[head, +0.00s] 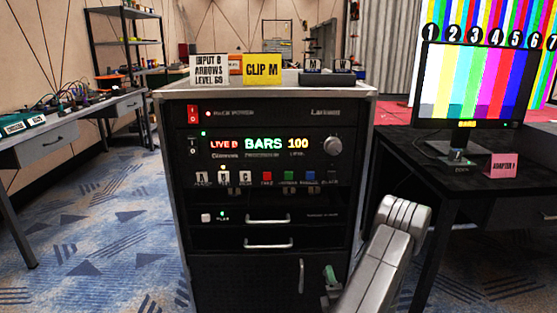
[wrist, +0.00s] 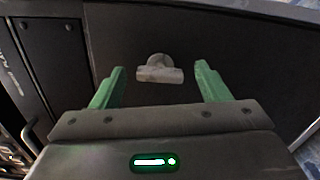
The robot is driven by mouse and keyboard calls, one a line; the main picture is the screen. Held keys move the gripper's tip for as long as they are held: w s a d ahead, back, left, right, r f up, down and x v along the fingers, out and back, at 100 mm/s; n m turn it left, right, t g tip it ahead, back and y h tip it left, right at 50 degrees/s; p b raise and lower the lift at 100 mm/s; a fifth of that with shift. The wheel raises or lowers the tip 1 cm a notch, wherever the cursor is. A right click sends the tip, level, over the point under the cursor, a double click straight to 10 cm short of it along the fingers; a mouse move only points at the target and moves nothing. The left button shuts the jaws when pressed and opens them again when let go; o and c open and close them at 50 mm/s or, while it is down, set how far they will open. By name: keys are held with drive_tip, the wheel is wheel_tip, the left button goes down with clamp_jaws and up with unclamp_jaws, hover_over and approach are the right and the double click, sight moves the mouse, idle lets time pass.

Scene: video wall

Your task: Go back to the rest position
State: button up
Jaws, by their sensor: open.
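My arm (head: 388,250) reaches in from the lower right of the head view, in front of the rack cabinet (head: 225,270). My gripper (wrist: 160,70) is open in the wrist view, its two green fingers apart with nothing held between them. A grey T-shaped handle (wrist: 159,70) on a dark panel shows between the fingertips, and whether they touch it I cannot tell. In the head view a green finger (head: 330,276) shows beside the upright handle (head: 301,275) on the cabinet's lower door. The rest of the gripper is mostly hidden there.
The rack front reads "BARS 100" (head: 264,144) and has two drawer handles (head: 268,219). Signs, including CLIP M (head: 263,67), stand on top. A black desk (head: 452,160) with a colour-bar monitor (head: 473,88) is right. A workbench (head: 70,120) is left, with open carpet (head: 100,220) between.

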drive_tip(key=shift+a+r+n+b, duration=0.15)
drive_tip(key=shift+n+b, duration=1.15)
drive_tip(key=shift+n, duration=2.65)
drive_tip(key=shift+a+r+n+b, duration=0.1)
drive_tip(key=shift+n+b, duration=1.2)
drive_tip(key=shift+n, duration=2.65)
drive_tip(key=shift+a, duration=0.1)
